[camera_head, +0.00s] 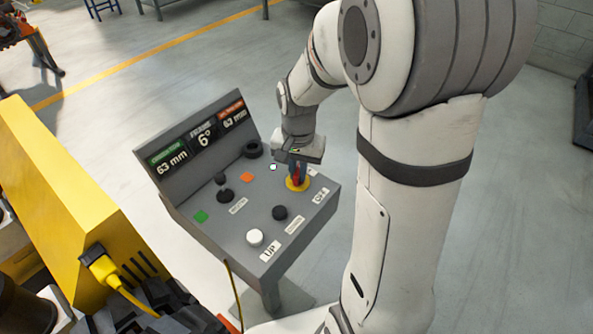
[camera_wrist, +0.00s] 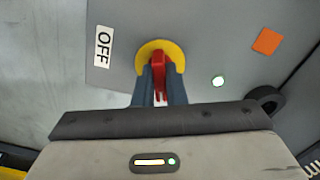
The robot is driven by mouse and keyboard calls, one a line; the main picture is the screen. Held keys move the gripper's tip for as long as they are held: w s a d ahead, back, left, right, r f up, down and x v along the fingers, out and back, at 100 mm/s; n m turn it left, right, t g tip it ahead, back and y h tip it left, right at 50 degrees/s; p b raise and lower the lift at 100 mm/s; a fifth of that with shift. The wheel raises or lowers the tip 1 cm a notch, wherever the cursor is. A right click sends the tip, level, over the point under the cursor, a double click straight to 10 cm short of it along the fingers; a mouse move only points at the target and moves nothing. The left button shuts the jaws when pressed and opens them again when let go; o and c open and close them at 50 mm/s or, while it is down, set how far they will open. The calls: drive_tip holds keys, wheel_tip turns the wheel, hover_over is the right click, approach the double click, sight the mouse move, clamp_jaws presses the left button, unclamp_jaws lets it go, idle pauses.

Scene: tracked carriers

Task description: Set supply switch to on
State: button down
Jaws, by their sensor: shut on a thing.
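The supply switch is a red handle (camera_wrist: 158,62) on a round yellow plate (camera_wrist: 178,52), near the right side of the grey console panel (camera_head: 240,207). In the head view the yellow plate (camera_head: 297,186) shows under my gripper. My gripper (camera_head: 296,174) reaches down from above. Its two dark fingers (camera_wrist: 159,84) are shut on the red handle, one on each side. A white OFF label (camera_wrist: 103,47) lies left of the yellow plate in the wrist view. The fingers hide part of the handle, so I cannot tell its exact angle.
The panel also carries a white knob (camera_head: 255,237), a black knob (camera_head: 280,213), a black lever (camera_head: 223,190), a green square (camera_head: 201,217), an orange square (camera_head: 247,178) and a small bright light (camera_head: 273,167). A display (camera_head: 203,137) stands behind. A yellow machine (camera_head: 70,200) is at left.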

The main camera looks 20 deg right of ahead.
sight(298, 170)
drive_tip(key=m, duration=0.4)
drive_tip(key=shift+s+f, duration=0.1)
idle(0.5)
drive_tip(key=c, duration=1.5)
unclamp_jaws()
wheel_tip(298, 170, up, 8)
drive_tip(key=shift+f, duration=0.1)
